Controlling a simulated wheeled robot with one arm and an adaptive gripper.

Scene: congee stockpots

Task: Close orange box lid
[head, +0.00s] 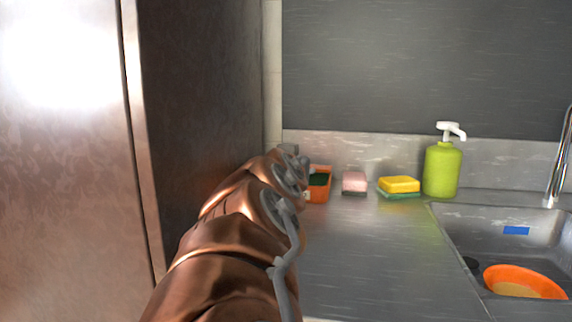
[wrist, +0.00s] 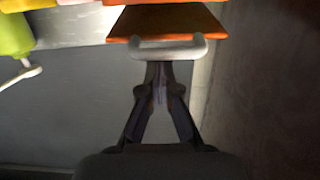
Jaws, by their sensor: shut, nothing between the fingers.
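The orange box (head: 319,186) stands on the metal counter against the back wall, with a dark green interior showing, so it is open at least in part. My arm hides its left side in the head view. In the wrist view an orange panel of the box (wrist: 165,22) is at the top, with a pale rounded handle (wrist: 168,50) on its near edge. Whether this panel is the lid or a wall I cannot tell. My gripper (wrist: 160,72) is shut and empty, its fingertips close by the handle; contact is unclear.
A pink sponge (head: 354,182), a yellow sponge (head: 399,185) and a green soap bottle (head: 441,170) stand right of the box. The sink (head: 475,225) holds an orange bowl (head: 524,280). A tall metal cabinet (head: 70,160) stands left. The front counter (head: 375,260) is clear.

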